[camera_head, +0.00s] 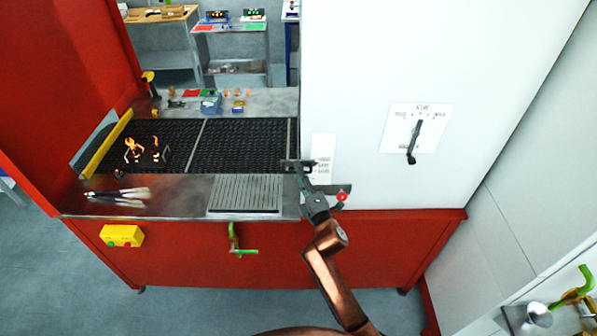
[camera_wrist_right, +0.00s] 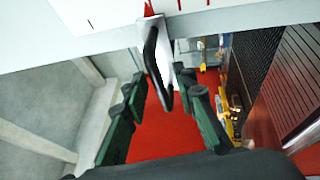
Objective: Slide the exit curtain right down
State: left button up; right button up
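My right gripper (camera_head: 308,178) is at the near left edge of the white housing (camera_head: 440,60), by the end of the mesh belt (camera_head: 240,145). In the right wrist view its two dark green fingers (camera_wrist_right: 165,95) are spread apart. A black loop handle (camera_wrist_right: 155,65) on a metal strip stands between and ahead of the fingertips, and I see no finger closed on it. A red pointer and scale marks show above the handle. The curtain sheet itself I cannot make out clearly in the head view. My left gripper is not in view.
A white scale label (camera_head: 323,150) is beside the gripper. A dial plate with a black lever (camera_head: 413,140) is on the housing. A slatted plate (camera_head: 245,194), tongs (camera_head: 118,194) and a yellow button box (camera_head: 121,235) are to the left. A green-handled valve (camera_head: 236,242) is on the red front.

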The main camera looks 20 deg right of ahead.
jog(key=shift+c, duration=0.4)
grip_shut()
dwell(0.4)
